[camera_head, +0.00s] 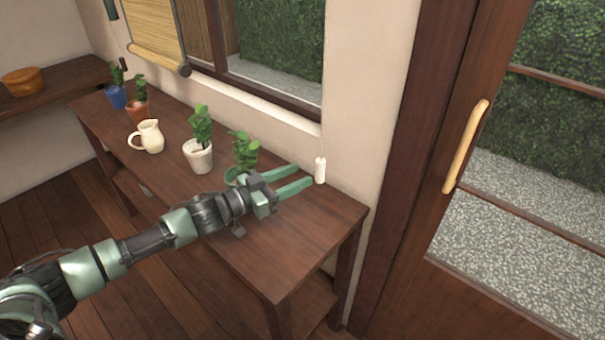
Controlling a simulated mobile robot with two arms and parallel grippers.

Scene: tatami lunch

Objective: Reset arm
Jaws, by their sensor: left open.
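My left gripper (306,176) reaches in from the left over the wooden side table. Its two green fingers are open and point right, toward the wall. A small white cylinder (320,170) on a cord hangs by the wall at the fingertips. I cannot tell whether the fingers touch it. My right gripper is not in view.
The table (304,236) bears a plant in a green pot (236,174) partly behind my gripper, a plant in a white pot (198,157), a cream jug (150,137) and two plants farther left. The table's right end is clear. A door with a handle (466,146) stands right.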

